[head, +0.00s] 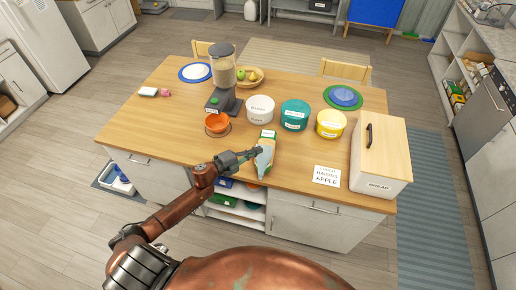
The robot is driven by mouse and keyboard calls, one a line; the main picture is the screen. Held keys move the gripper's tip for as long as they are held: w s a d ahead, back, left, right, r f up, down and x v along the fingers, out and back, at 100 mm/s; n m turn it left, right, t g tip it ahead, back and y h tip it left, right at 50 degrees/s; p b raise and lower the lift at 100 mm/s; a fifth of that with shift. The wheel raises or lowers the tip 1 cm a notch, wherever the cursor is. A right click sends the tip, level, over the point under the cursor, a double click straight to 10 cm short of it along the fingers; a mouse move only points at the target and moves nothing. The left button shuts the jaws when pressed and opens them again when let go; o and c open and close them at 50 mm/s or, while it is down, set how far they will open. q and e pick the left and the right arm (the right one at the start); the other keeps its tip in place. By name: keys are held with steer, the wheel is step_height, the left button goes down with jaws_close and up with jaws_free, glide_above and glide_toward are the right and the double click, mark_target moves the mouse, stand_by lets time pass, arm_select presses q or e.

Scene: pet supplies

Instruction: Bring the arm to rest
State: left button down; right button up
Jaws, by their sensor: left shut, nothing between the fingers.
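My left arm (170,212) comes in from the lower left and reaches over the front edge of the wooden table. My left gripper (257,151) is shut and empty, in front of a green, white and orange package (267,136) near the table's front edge. The gripper overlaps part of the package in the picture; I cannot tell whether they touch. My right gripper is not in view.
On the table (305,167) are an orange bowl (217,123), a blender-like dispenser (222,75), white (260,109), teal (295,115) and yellow (330,123) canisters, a bread box (381,155) and a sign (326,175). The left front of the tabletop is clear.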

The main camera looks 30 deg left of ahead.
arm_select(q)
steer(key=s+a+r+b, duration=0.1)
steer(key=s+a+r, duration=0.2)
steer(key=s+a, duration=0.2)
steer(key=shift+s+r+b, duration=0.35)
steer(key=shift+s, duration=0.2)
